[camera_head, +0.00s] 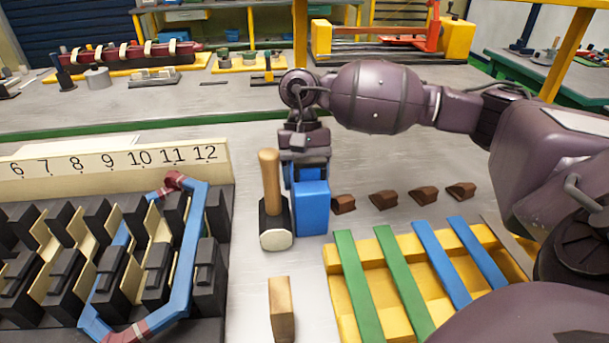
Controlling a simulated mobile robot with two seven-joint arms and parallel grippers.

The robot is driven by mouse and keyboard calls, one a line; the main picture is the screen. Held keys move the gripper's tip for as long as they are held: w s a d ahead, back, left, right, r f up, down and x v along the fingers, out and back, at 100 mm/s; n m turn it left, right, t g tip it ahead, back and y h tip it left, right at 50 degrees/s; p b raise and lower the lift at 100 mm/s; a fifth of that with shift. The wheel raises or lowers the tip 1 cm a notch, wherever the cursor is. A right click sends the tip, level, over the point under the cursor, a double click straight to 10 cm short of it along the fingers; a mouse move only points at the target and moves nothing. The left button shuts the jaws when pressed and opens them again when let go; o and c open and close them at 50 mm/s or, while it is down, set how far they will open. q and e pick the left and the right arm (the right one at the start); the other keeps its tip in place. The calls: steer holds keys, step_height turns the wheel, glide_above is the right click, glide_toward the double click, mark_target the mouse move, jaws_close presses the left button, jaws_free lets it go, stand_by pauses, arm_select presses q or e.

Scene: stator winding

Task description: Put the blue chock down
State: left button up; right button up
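The blue chock (313,208) is a bright blue block just right of the mallet, near the middle of the camera_head view. My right gripper (306,165) comes down over it from above, its fingers closed on the chock's upper part. The chock looks upright and at or very near the tabletop; I cannot tell whether its base touches. The mallet partly hides its left side. My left gripper is not in view.
A mallet (271,190) stands head-down close beside the chock. Several brown wedges (384,200) lie to the right. A yellow rack (344,258) holds green and blue strips. A wooden block (281,309) lies in front. The slotted stator (222,215) with a blue coil (191,238) is left.

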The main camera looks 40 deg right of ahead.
steer(key=shift+r, duration=0.15)
steer(key=o, duration=0.7)
steer(key=shift+f, duration=0.2)
steer(key=shift+o, duration=0.2)
